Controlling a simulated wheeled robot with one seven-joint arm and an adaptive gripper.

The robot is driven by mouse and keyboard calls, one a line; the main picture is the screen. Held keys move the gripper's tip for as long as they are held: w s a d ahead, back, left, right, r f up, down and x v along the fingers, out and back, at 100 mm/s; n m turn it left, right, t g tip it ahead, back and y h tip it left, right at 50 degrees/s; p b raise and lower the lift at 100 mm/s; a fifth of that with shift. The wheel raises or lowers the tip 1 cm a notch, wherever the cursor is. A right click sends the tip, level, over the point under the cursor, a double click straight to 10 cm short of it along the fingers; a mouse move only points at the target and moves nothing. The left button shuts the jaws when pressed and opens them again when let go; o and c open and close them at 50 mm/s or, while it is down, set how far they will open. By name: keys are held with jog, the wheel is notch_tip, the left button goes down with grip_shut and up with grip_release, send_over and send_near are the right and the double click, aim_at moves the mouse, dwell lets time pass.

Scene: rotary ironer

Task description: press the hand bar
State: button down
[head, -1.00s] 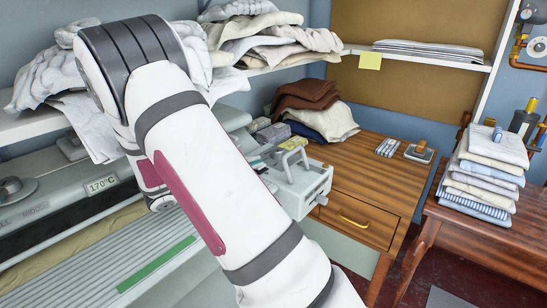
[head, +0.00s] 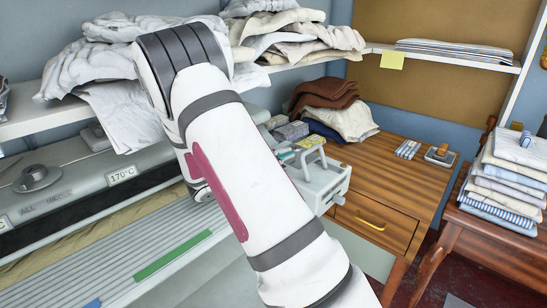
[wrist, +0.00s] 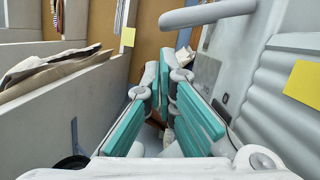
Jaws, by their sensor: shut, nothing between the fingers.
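A pale grey bar-shaped handle (head: 312,152) stands on the grey box at the ironer's right end; it looks like the hand bar, but I cannot be sure. A thick grey bar (wrist: 208,14) crosses the top right of the wrist view, probably the same part. My gripper (wrist: 165,72) is shut and empty, its teal-padded fingers meeting at the tips. The bar is beyond and to the right of the fingertips in that view, with a visible gap. In the head view my arm hides most of the gripper.
The ironer's ribbed front (head: 120,270) carries a green strip (head: 172,256). A shelf of linen (head: 110,75) hangs above. A wooden desk (head: 395,180) stands right of the ironer, and folded cloths (head: 512,175) lie on a table at far right.

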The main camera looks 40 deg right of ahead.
aim_at(308, 152)
jog(key=shift+s+d+r, duration=0.1)
jog(key=shift+s+d, duration=0.1)
jog(key=shift+d, duration=0.9)
jog(key=shift+s+d, duration=0.15)
jog(key=shift+d, duration=0.95)
jog(key=shift+r, duration=0.1)
jog(key=shift+s+r+m, duration=0.15)
jog(key=shift+s+m, duration=0.05)
jog(key=shift+m, duration=0.1)
jog(key=shift+s+r+m, duration=0.2)
jog(key=shift+s+m, duration=0.1)
jog(key=shift+m, duration=0.2)
jog(key=shift+s+r+y+b, duration=0.1)
jog(key=shift+y+b, duration=0.2)
jog(key=shift+s+d+r+m, duration=0.1)
jog(key=shift+s+r+m, duration=0.3)
jog(key=shift+s+m, duration=0.55)
jog(key=shift+s+d+r+m+t+y+b, duration=0.15)
jog(key=shift+s+m+y+b, duration=0.1)
jog(key=shift+s+m+b, duration=0.3)
jog(key=shift+s+a+r+m+t+y+b, duration=0.15)
jog(key=shift+s+m+y+b, duration=0.2)
jog(key=shift+m, duration=0.35)
jog(key=shift+s+d+r+m+b, duration=0.1)
jog(key=shift+s+m+b, duration=0.5)
jog(key=shift+b, duration=0.2)
jog(key=shift+s+d+r+m+b, duration=0.1)
jog(key=shift+s+m+b, duration=0.35)
jog(key=shift+m+b, duration=0.3)
